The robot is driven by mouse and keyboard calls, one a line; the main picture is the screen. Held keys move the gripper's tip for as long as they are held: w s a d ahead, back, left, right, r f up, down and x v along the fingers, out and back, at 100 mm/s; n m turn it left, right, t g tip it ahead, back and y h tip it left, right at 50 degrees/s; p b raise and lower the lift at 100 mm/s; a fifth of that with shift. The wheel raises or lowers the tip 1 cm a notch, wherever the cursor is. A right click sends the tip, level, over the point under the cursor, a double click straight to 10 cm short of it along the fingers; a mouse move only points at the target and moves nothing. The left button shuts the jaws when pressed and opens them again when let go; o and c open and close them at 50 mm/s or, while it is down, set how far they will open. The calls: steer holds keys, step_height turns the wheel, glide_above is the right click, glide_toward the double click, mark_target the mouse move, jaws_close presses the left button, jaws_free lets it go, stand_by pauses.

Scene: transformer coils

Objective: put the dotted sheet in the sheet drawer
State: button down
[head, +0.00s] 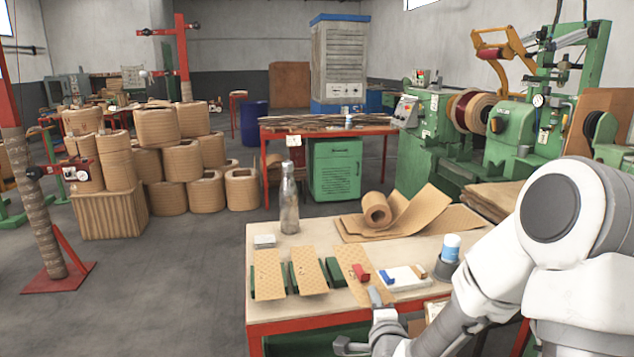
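Three tan sheets with a dotted pattern lie side by side near the table's front edge in the head view: a left sheet (268,272), a middle sheet (308,270) and a right sheet (351,287). Dark green blocks show beside and between them. My gripper (372,318) is low at the front edge, just right of and below the right sheet. My arm hides part of it, and I cannot make out whether its fingers are apart. A green surface (315,344) shows under the tabletop; I cannot tell whether it is the sheet drawer.
My arm covers the table's right front corner.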

mark_target(387, 299)
step_height(387, 299, down, 10)
steer(key=d, duration=0.2)
steer(key=r+p, duration=0.8)
steer(key=s+r+p, duration=0.1)
steer(key=r+p, duration=0.3)
steer(key=shift+d+r, duration=0.1)
steer(key=shift+r, duration=0.15)
steer(key=shift+d, duration=0.2)
